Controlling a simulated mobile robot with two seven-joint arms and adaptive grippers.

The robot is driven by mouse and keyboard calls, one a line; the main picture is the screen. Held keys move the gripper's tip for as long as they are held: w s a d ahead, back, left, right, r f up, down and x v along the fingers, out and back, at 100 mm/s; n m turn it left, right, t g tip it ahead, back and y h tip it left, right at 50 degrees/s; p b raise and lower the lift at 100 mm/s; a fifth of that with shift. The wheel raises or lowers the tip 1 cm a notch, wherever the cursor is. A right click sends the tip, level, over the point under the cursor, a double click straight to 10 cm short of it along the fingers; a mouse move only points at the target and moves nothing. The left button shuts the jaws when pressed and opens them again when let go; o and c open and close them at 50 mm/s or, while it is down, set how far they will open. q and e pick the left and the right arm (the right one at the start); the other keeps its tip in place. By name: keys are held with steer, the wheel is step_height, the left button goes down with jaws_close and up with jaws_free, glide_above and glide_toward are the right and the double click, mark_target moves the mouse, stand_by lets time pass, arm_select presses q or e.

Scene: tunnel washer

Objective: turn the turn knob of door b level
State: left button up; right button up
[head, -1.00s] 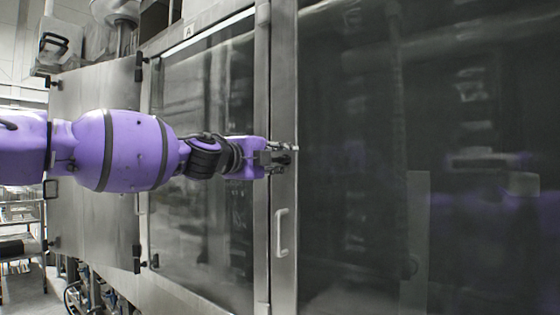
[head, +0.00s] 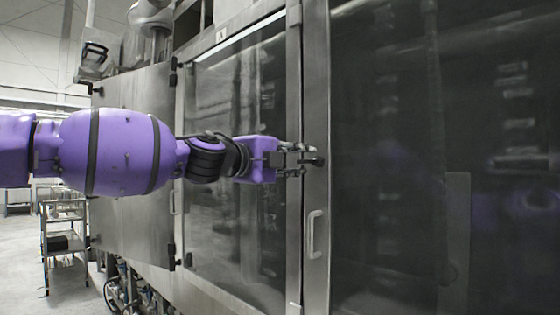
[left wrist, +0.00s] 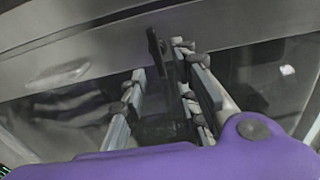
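Door b (head: 390,100) is the large dark glass door at the right of the head view, with a steel frame and a pale bar handle (head: 314,233). Its turn knob (head: 319,161) is a small dark piece on the frame above that handle. The knob also shows as a black upright bar in the left wrist view (left wrist: 156,50). My left gripper (head: 308,158) is at the knob, pointing at the frame. In the left wrist view its fingers (left wrist: 158,66) stand apart, with the knob near the right finger. I cannot tell whether they touch. My right gripper is out of view.
Door A (head: 225,110), with its label (head: 221,35), stands to the left behind my arm. A steel panel (head: 130,215) sticks out further left. A shelf rack (head: 62,243) stands on the open floor at far left.

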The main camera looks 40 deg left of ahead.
arm_select(q)
steer(key=shift+s+a, duration=0.15)
steer(key=shift+s, duration=1.2)
steer(key=shift+s+a, duration=0.1)
steer(key=shift+s, duration=1.2)
